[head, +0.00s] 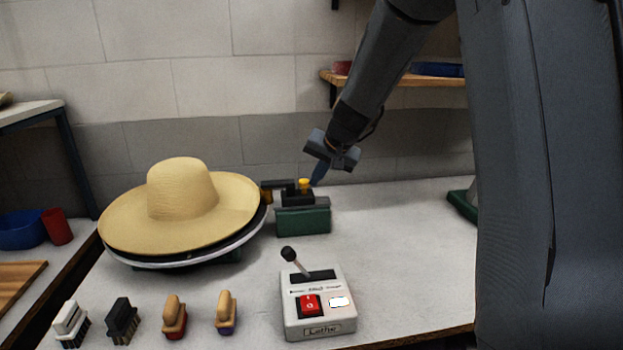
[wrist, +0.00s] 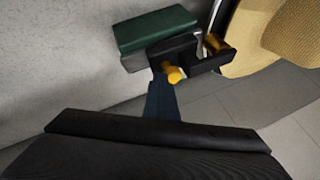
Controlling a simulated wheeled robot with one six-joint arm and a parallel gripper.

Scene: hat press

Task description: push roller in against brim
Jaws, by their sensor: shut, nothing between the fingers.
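A straw hat (head: 182,200) with a wide brim sits on a round black-and-white block at the left. To its right, a green base (head: 303,221) carries a black slide (head: 297,197) with a yellow knob (head: 304,183). The slide's yellow roller (wrist: 215,43) is close beside the brim (wrist: 245,45) in the wrist view; I cannot tell whether they touch. My gripper (head: 316,181) is shut and empty, its blue fingertips pointing down beside the knob on the side away from the hat. In the wrist view, the fingertips (wrist: 158,78) are against or very near the knob (wrist: 174,75).
A control box (head: 318,304) with a lever and red button stands at the table's front. Several brushes (head: 122,319) line the front left. The table right of the green base is mostly clear, with a green object (head: 463,203) farther right. A shelf (head: 400,79) hangs behind.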

